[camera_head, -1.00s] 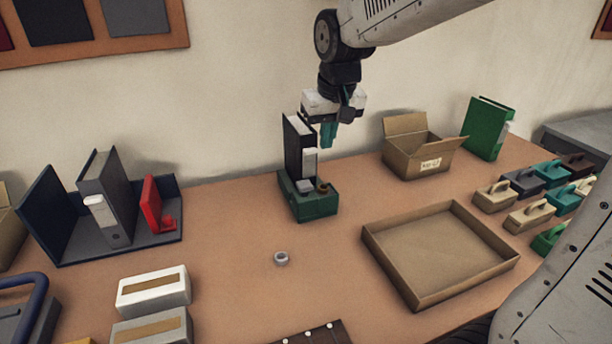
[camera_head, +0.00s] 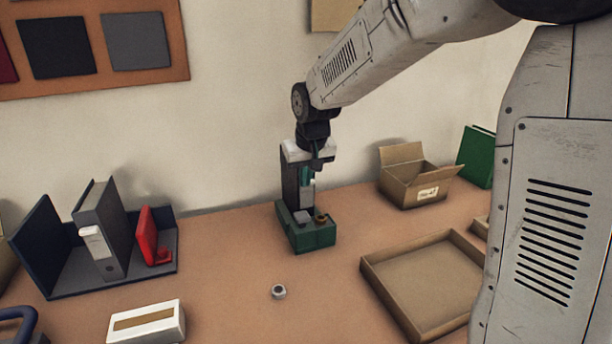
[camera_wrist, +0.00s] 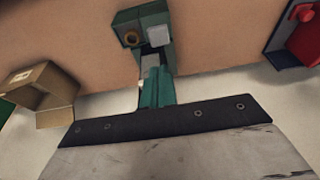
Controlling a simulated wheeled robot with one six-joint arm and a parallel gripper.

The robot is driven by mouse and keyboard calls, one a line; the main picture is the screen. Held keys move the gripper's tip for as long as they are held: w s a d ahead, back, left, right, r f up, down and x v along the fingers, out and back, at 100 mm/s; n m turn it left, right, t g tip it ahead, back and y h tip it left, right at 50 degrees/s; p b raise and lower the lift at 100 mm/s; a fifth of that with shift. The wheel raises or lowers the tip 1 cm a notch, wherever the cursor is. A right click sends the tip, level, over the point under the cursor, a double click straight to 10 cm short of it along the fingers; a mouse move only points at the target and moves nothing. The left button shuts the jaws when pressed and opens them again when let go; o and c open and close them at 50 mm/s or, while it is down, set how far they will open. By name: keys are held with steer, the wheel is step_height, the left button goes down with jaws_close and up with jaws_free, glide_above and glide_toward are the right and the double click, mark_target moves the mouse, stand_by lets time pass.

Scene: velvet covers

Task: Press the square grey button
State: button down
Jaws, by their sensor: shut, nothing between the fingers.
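A green box (camera_head: 312,238) stands near the back of the table with a tall black upright (camera_head: 290,183) at its rear. The square grey button (camera_head: 302,217) is on top of the box, left of a round brown ring (camera_head: 321,217). In the wrist view, the button (camera_wrist: 157,36) shows to the right of the ring (camera_wrist: 132,38). My gripper (camera_head: 306,184), with teal fingers, is shut and empty. It points down above the box, close to the upright, with its tips above the button's level. The wrist view shows the fingers (camera_wrist: 155,84) apart from the button.
An open cardboard box (camera_head: 408,190) stands to the right, with a shallow tray (camera_head: 372,288) in front. A blue-grey organiser (camera_head: 57,283) holds a grey binder (camera_head: 103,230) and a red item (camera_head: 146,236) at left. A small grey ring (camera_head: 279,292) lies on clear table in front.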

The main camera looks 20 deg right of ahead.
mark_target(304, 217)
steer(key=x, duration=0.6)
steer(key=s+x, duration=0.1)
steer(key=x, duration=0.2)
steer(key=shift+f, duration=0.65)
steer(key=shift+f, duration=1.35)
steer(key=shift+s, duration=0.1)
step_height(304, 217, up, 5)
steer(key=shift+r, duration=0.1)
steer(key=v, duration=0.9)
